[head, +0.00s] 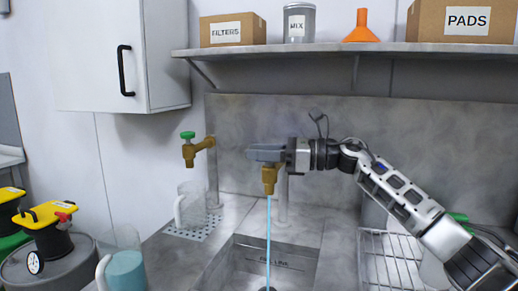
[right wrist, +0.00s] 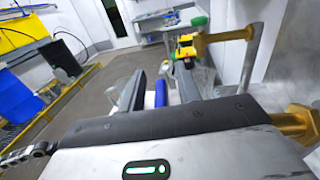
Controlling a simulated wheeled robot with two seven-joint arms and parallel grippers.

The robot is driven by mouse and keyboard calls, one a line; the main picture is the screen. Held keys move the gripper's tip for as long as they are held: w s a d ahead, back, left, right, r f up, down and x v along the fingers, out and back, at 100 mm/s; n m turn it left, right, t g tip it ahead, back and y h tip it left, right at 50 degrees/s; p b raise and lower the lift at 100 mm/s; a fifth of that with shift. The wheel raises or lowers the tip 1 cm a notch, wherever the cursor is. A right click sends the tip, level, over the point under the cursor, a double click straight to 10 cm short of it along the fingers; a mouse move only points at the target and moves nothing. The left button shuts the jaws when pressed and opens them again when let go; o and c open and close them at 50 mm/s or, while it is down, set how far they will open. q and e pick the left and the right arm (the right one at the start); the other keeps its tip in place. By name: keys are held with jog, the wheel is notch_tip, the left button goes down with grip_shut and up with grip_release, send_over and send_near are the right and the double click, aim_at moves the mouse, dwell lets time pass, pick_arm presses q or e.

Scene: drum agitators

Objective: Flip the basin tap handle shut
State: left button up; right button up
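The basin tap (head: 269,178) is brass, and a thin blue-white stream of water (head: 268,235) runs from it into the steel basin (head: 250,262). My right gripper (head: 264,153) is directly above this tap and hides its handle in the head view. In the right wrist view the two fingers of this gripper (right wrist: 165,88) stand apart. A blue piece (right wrist: 160,93) shows between them; I cannot tell whether it is the handle or whether it is touched. Brass (right wrist: 298,122) shows at the right edge there. My left gripper is not in view.
A second brass tap (head: 198,152) with a green handle (head: 188,135) is to the left, above a clear jug (head: 188,205). A shelf (head: 350,48) spans above. A wire rack (head: 385,255) is at the right. A blue-filled jug (head: 125,270) is at the front left.

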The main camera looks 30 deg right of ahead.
grip_shut()
jog(key=shift+m+t+h, duration=0.5)
jog(key=shift+t+h, duration=0.1)
jog(key=shift+t, duration=0.1)
jog(key=shift+w+d+m+t+h, duration=0.1)
jog(key=shift+d+m+t+h, duration=0.05)
jog(key=shift+m+t+h, duration=0.3)
grip_release()
